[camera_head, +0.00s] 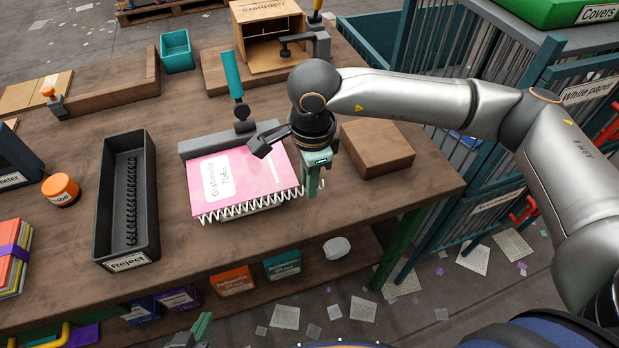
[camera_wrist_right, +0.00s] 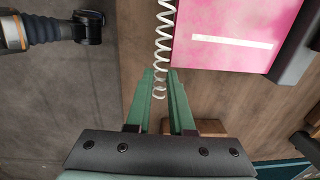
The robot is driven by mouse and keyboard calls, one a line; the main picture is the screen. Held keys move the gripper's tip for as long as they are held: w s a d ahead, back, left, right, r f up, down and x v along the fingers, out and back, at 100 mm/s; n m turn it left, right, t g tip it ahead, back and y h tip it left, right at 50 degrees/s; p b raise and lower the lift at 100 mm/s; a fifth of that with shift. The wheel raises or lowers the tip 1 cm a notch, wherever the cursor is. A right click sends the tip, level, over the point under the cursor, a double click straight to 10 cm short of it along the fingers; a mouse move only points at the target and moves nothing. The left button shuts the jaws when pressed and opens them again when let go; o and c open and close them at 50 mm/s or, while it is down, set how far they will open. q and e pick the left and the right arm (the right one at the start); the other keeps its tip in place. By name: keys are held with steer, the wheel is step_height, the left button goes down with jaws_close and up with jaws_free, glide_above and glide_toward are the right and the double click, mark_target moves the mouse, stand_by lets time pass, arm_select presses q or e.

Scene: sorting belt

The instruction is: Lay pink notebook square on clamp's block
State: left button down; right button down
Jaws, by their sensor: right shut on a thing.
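The pink notebook (camera_head: 262,174) with a white label lies at the clamp, its far edge along the clamp's grey bar (camera_head: 217,143). The clamp's teal handle (camera_head: 233,76) stands up behind it. A white spiral wire (camera_head: 240,208) runs along the notebook's near edge and sticks out past its right corner. My right gripper (camera_head: 312,186) is shut on that projecting wire end, just right of the notebook. The right wrist view shows the wire (camera_wrist_right: 163,50) between the fingers (camera_wrist_right: 160,92). The block under the notebook is mostly hidden. My left gripper (camera_head: 200,328) barely shows at the bottom edge.
A black Reject tray (camera_head: 104,200) stands left of the notebook, with an orange tub (camera_head: 60,189) beyond. A wooden block (camera_head: 377,147) lies to the right. A wooden box (camera_head: 268,27) and a second clamp (camera_head: 320,45) stand behind. Bare bench lies between tray and notebook.

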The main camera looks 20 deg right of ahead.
stand_by(0.3)
steer(key=shift+w+b, duration=0.15)
steer(key=shift+b, duration=0.15)
steer(key=c, duration=0.7)
jaws_free()
step_height(320, 180, up, 13)
steer(key=shift+s+f, duration=0.2)
steer(key=shift+s, duration=0.1)
steer(key=shift+s, duration=0.1)
